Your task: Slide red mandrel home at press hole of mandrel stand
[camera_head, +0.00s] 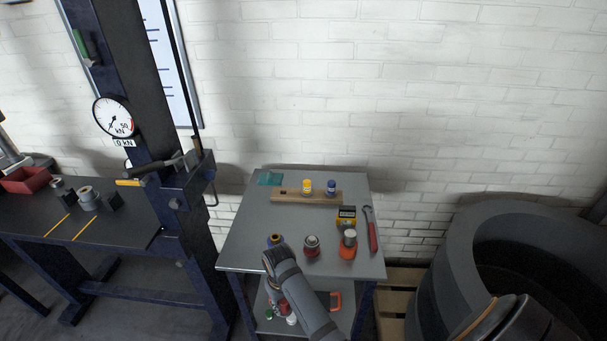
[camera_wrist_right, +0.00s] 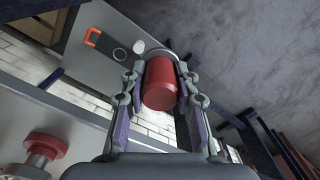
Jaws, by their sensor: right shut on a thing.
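The red mandrel (camera_wrist_right: 160,84) is a short cylinder gripped between the two fingers of my right gripper (camera_wrist_right: 160,90) in the right wrist view. In the head view my right wrist (camera_head: 277,260) is over the front left of the small table, and its fingers are mostly hidden. The stand is probably the wooden bar (camera_head: 318,197) along the table's back. A yellow mandrel (camera_head: 307,187) and a blue mandrel (camera_head: 331,187) stand upright in it, with a dark hole (camera_head: 284,192) at left. The gripped mandrel is apart from this bar. My left gripper is out of view.
On the table (camera_head: 240,240) are a red-and-metal part (camera_head: 311,246), an orange-based part (camera_head: 348,245), a yellow-black box (camera_head: 346,215) and a red-handled wrench (camera_head: 371,232). The press (camera_head: 150,120) stands left. A large dark round tub (camera_head: 450,260) is at right.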

